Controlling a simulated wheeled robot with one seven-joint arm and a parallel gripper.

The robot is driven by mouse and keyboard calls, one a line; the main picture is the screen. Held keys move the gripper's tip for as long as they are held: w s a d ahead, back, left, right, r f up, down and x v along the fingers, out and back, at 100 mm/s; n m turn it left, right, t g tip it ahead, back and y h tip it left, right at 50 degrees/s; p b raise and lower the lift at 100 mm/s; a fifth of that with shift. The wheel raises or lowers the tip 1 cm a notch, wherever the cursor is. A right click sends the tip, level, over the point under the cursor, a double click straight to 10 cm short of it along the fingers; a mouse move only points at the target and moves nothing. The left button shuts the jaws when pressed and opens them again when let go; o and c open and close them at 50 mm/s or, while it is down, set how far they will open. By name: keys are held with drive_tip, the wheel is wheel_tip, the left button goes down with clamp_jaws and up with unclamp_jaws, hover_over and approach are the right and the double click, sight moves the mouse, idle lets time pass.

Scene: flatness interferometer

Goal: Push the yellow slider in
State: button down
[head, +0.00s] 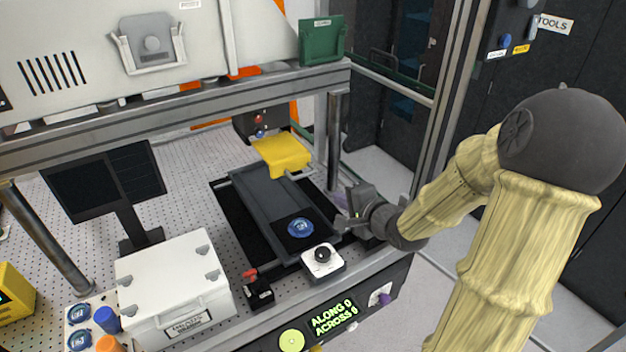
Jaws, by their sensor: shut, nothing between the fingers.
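A bright yellow block (284,155) sits at the far end of the dark stage (262,200), below a dark unit with a red and a blue knob. A small yellow piece (317,348) also shows at the bottom edge, under the front panel's display, mostly cut off. I cannot tell for sure which is the yellow slider. My gripper (346,211) is shut and empty, right of the stage's near part and nearer to me than the yellow block. It is apart from both yellow things as far as I can see.
A blue round part (300,228) lies on the stage, with a white box with a black knob (322,259) in front. The display (333,316) reads "ALONG 0 ACROSS 6". A metal post (334,140) stands behind my gripper. A white case (175,285) stands at left.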

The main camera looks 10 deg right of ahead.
drive_tip(key=r+p+x, duration=0.2)
drive_tip(key=x, duration=1.1)
drive_tip(key=shift+w+p, duration=0.4)
drive_tip(key=shift+w, duration=0.05)
drive_tip(key=shift+w+a, duration=0.1)
drive_tip(key=shift+a, duration=0.1)
